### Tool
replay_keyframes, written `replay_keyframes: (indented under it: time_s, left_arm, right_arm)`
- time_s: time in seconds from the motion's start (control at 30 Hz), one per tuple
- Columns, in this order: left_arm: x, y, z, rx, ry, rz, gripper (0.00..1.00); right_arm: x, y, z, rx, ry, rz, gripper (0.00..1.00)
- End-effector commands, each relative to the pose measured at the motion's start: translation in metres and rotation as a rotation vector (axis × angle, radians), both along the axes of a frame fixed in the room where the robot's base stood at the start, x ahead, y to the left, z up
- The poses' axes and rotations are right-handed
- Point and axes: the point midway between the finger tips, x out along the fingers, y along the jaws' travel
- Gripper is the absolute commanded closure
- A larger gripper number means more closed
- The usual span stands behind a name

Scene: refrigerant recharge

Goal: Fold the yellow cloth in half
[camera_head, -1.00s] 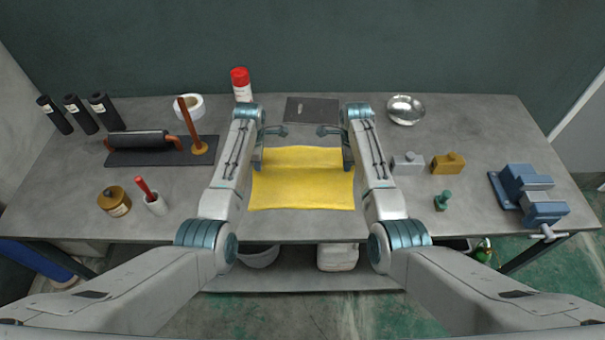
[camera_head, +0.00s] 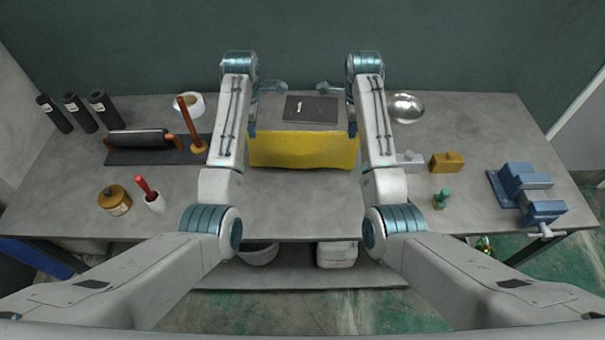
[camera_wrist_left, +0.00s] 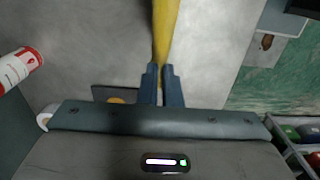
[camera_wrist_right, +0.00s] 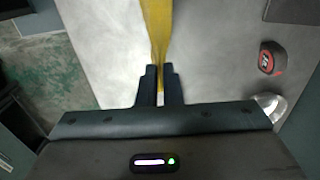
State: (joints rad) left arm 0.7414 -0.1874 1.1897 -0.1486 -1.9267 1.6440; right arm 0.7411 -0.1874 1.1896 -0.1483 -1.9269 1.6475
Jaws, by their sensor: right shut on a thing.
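The yellow cloth (camera_head: 304,150) is stretched between my two grippers and appears raised, hanging down like a curtain. My left gripper (camera_head: 252,130) is shut on its left upper corner. In the left wrist view the cloth (camera_wrist_left: 165,30) runs edge-on as a narrow band from between the fingers (camera_wrist_left: 162,72). My right gripper (camera_head: 352,130) is shut on the right upper corner. In the right wrist view the cloth (camera_wrist_right: 156,30) narrows to a pinch between the fingers (camera_wrist_right: 159,72). I cannot tell whether its lower edge touches the table.
A dark flat pad (camera_head: 311,110) lies behind the cloth. The table (camera_head: 300,205) in front of it is clear. A metal bowl (camera_head: 406,108), grey block (camera_head: 411,160), yellow block (camera_head: 447,162) and blue vise (camera_head: 530,190) stand right.

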Motion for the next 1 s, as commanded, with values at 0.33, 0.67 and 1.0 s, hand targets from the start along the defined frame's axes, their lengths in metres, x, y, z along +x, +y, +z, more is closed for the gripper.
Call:
replay_keyframes:
  time_s: [0.33, 0.67, 1.0]
  left_arm:
    - [0.0, 0.0, 0.009, 0.0, 0.001, -0.001, 1.0]
    - [0.008, 0.0, 0.007, 0.0, -0.01, -0.001, 1.0]
    - [0.06, 0.0, -0.003, 0.001, -0.075, -0.001, 1.0]
  right_arm:
    - [0.0, 0.0, 0.009, 0.0, 0.0, 0.0, 1.0]
    - [0.008, 0.0, 0.008, 0.0, -0.01, 0.001, 1.0]
    - [0.06, 0.0, -0.003, -0.001, -0.075, 0.0, 1.0]
